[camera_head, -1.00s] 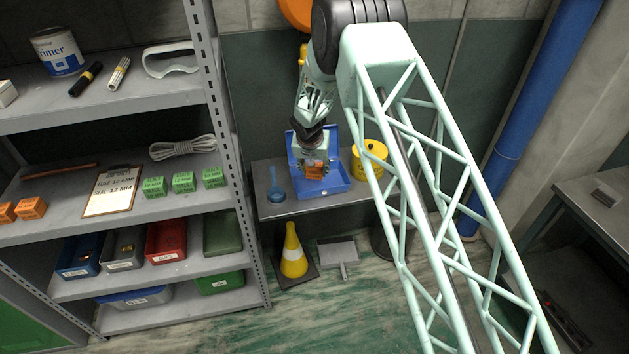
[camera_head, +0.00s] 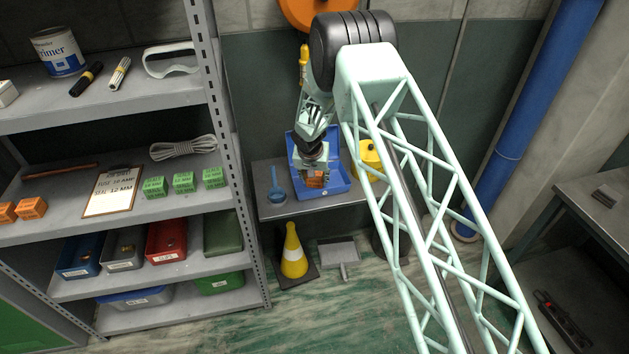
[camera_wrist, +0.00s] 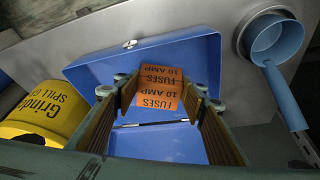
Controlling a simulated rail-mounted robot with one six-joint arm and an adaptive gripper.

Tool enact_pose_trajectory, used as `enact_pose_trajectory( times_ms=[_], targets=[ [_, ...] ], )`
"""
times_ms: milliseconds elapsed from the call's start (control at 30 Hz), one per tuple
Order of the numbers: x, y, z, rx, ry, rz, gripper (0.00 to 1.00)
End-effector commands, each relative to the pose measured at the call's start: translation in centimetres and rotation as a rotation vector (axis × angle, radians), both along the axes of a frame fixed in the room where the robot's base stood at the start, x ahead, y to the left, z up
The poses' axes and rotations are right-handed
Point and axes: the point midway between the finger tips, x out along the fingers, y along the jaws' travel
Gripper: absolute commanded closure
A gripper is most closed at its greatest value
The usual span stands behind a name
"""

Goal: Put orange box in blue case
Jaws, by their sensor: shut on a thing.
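The orange box (camera_head: 316,182), a fuse box printed "FUSES 10 AMP" in the wrist view (camera_wrist: 158,92), is between the fingers of my gripper (camera_head: 316,174). My gripper (camera_wrist: 160,96) is shut on it. The blue case (camera_head: 337,188) stands open on a grey bench, its lid upright at the back. The box is over or inside the case's tray part (camera_wrist: 195,58); I cannot tell whether it touches the bottom. My gripper hides part of the case in the head view.
A blue funnel or ladle (camera_head: 277,190) lies left of the case on the bench (camera_head: 268,211). A yellow spill container (camera_head: 366,160) stands close on the right. Shelving (camera_head: 237,160) with boxes and bins is at left. A yellow cone (camera_head: 293,252) stands on the floor.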

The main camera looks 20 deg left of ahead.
Motion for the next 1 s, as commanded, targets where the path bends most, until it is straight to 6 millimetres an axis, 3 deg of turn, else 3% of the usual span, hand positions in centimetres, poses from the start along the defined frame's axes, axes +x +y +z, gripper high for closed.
enact_pose_trajectory(
  times_ms=[667, 700, 800, 1000],
  targets=[
    [0.03, 0.01, -0.89, 0.0, -0.001, 0.001, 0.73],
    [0.02, -0.01, -0.85, 0.0, 0.0, 0.001, 0.59],
    [0.02, 0.0, -0.8, 0.0, 0.0, 0.001, 0.5],
    [0.02, 0.0, -0.8, 0.0, 0.0, 0.001, 0.48]
  ],
)
